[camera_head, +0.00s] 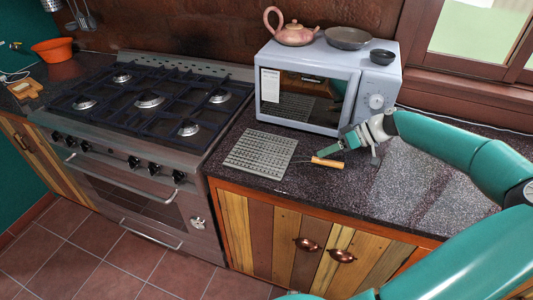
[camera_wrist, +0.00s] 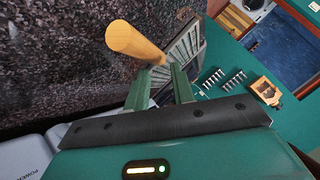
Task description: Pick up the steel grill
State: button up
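The steel grill (camera_head: 260,153) lies flat on the dark counter in front of the microwave. A thin rod joins its grey slotted plate to an orange-brown wooden handle (camera_head: 327,163) on the right. My gripper (camera_head: 347,138) is just above and behind the handle, by the microwave's lower right corner. In the wrist view, my gripper (camera_wrist: 160,76) has its two green fingers apart with nothing between them. The handle (camera_wrist: 135,42) shows just beyond the fingertips, and the grill's plate (camera_wrist: 185,48) lies behind it. Whether a finger touches the handle is unclear.
A microwave (camera_head: 325,85) stands close behind the grill, with a teapot (camera_head: 292,28), a pan (camera_head: 348,38) and a small dark bowl (camera_head: 382,57) on top. The stove (camera_head: 140,110) is to the left. The counter (camera_head: 430,195) to the right is bare.

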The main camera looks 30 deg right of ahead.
aim_at(313, 157)
jog(key=x, duration=0.5)
jog(key=shift+w+f, duration=0.1)
jog(key=shift+f, duration=0.1)
grip_shut()
jog(key=shift+r, duration=0.15)
